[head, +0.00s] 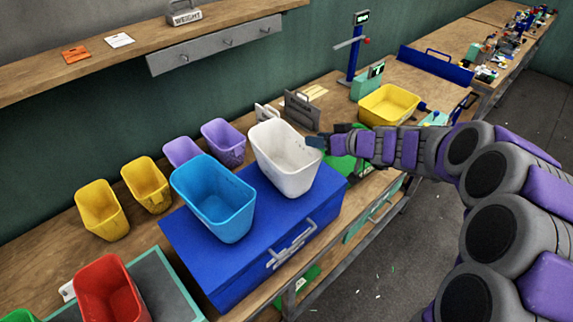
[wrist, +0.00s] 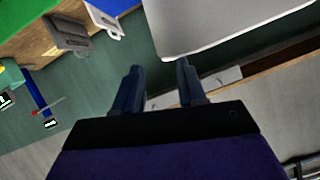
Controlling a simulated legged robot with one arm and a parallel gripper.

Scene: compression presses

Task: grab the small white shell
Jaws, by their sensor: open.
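The only white, shell-like thing I make out is a small open-topped white bin (head: 285,158), standing on the blue toolbox (head: 215,262). In the wrist view the bin's pale wall (wrist: 215,30) fills the upper middle, beyond the fingertips. My gripper (head: 316,142) is at the bin's right rim in the head view; I cannot tell whether it touches. In the wrist view my gripper (wrist: 160,66) has its two fingers apart with nothing between them.
A blue bin (head: 213,198) stands left of the white bin on the same toolbox. Purple bins (head: 223,142) and yellow bins (head: 146,185) stand behind and left. A red bin (head: 108,290) is at front left.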

